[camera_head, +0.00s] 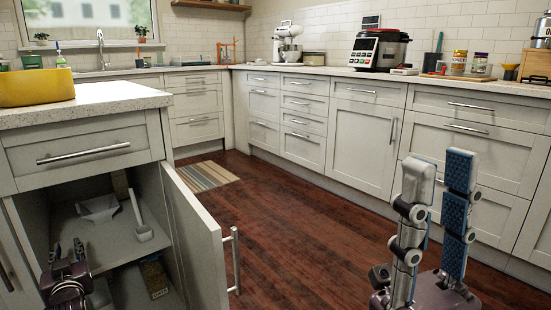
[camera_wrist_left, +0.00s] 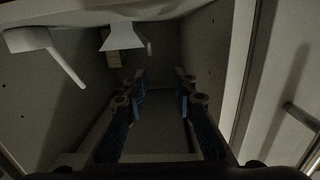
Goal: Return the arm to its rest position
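My left gripper (camera_head: 67,252) is low at the left, in front of the open lower cabinet (camera_head: 115,125). In the left wrist view its blue-padded fingers (camera_wrist_left: 160,100) stand apart with nothing between them. My right gripper (camera_head: 440,172) is raised at the right, fingers upright and apart, with nothing visible between them. It is over the floor, in front of the drawers. A pale, flared object (camera_head: 98,207) and a pale long-handled object (camera_head: 140,218) are on the cabinet's shelf. They also show in the left wrist view (camera_wrist_left: 122,38) (camera_wrist_left: 45,55).
The cabinet door (camera_head: 198,245) stands open just right of my left gripper, its handle (camera_head: 235,260) sticking out. A yellow container (camera_head: 36,87) is on the counter above. A small box (camera_head: 155,278) is low inside the cabinet. The wooden floor (camera_head: 290,235) in the middle is clear.

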